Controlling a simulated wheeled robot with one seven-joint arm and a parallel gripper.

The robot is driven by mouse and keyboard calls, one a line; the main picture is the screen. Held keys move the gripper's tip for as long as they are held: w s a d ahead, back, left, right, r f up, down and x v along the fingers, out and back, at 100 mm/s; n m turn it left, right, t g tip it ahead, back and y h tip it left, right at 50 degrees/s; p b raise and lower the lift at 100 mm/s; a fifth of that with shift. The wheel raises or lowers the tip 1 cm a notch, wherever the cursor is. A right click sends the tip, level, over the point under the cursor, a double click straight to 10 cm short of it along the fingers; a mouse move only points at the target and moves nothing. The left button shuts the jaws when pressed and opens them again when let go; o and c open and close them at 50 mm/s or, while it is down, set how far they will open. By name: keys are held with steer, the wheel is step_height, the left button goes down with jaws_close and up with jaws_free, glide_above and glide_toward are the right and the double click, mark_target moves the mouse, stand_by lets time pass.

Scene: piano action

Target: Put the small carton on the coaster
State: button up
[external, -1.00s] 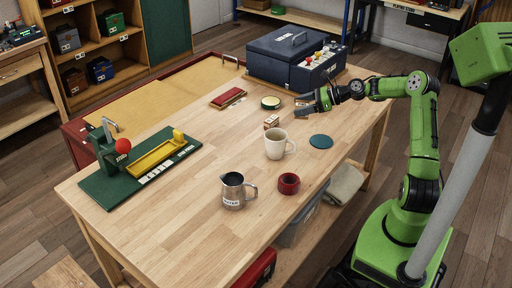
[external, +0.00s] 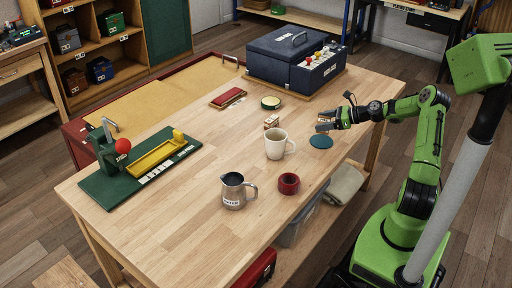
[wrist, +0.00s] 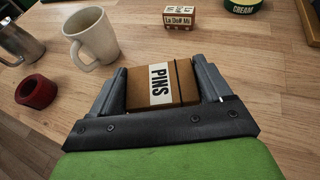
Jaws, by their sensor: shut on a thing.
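A small brown carton (wrist: 160,86) with a white PINS label sits between the fingers of my gripper (wrist: 160,76) in the wrist view. My gripper is shut on it. In the external view my gripper (external: 326,122) is just behind the round teal coaster (external: 321,142), with the carton apparently above the table. Its exact height is hard to tell. The coaster lies flat and bare, to the right of the white mug. It does not show in the wrist view.
A white mug (external: 276,144), a small box lettered La Dol Mi (wrist: 179,17), a red ring (external: 289,183) and a metal pitcher (external: 233,190) stand left of the coaster. A cream tin (external: 270,102) and a dark blue case (external: 294,62) are farther back.

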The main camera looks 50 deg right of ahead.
mark_target(321, 141)
step_height(321, 141, down, 6)
steer(key=shift+r+b, duration=0.1)
steer(key=shift+b, duration=0.95)
steer(key=shift+r, duration=0.15)
steer(key=o, duration=1)
